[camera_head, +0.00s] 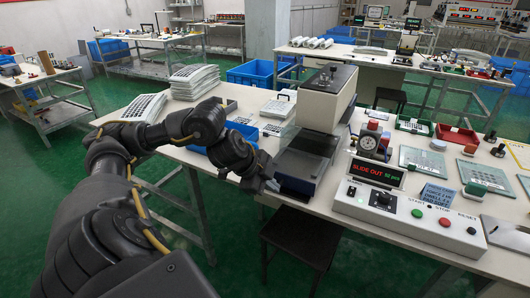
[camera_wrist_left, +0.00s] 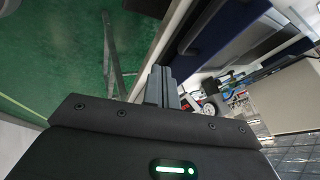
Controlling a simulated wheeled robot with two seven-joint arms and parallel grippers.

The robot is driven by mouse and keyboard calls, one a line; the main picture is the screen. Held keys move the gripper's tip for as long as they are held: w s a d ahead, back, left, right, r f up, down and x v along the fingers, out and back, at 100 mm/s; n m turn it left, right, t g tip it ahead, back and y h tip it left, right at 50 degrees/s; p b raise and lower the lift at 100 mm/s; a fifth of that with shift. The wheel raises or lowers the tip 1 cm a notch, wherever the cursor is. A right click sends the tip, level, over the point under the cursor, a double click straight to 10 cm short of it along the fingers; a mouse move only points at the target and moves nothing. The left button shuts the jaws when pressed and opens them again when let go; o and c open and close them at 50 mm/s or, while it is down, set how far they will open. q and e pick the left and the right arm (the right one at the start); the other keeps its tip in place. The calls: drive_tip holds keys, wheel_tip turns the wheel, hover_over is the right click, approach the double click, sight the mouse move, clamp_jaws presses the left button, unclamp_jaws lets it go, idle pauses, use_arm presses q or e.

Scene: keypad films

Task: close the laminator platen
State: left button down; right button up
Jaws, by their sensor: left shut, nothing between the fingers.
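The laminator (camera_head: 328,98), a beige and dark box, stands on the white table. Its dark platen slide (camera_head: 298,170) sticks out at the front, toward me. A red display (camera_head: 377,172) on the control box reads "SLIDE OUT" with a number that looks like 52 mm. My left gripper (camera_head: 270,184) is shut and empty at the front left corner of the slide; I cannot tell if it touches. In the left wrist view its fingers (camera_wrist_left: 162,86) are together, beside the dark blue slide edge (camera_wrist_left: 215,28). My right gripper is not in view.
The control box (camera_head: 408,212) with green and red buttons stands right of the slide. A blue tray (camera_head: 238,134) and stacked keypad sheets (camera_head: 195,82) lie to the left. A dark stool (camera_head: 300,238) stands below the table's front edge. A gauge (camera_head: 370,143) stands behind the display.

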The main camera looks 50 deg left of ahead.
sight(293, 190)
use_arm(q)
drive_tip(key=shift+w+a+f, duration=0.1)
drive_tip(key=shift+w+f, duration=0.4)
drive_tip(key=shift+w, duration=0.45)
drive_tip(key=shift+w+a+f, duration=0.1)
drive_tip(key=shift+w+f, duration=0.35)
drive_tip(key=shift+w, duration=0.5)
drive_tip(key=shift+w+a+f, duration=0.1)
drive_tip(key=shift+w+f, duration=0.4)
drive_tip(key=shift+w, duration=0.45)
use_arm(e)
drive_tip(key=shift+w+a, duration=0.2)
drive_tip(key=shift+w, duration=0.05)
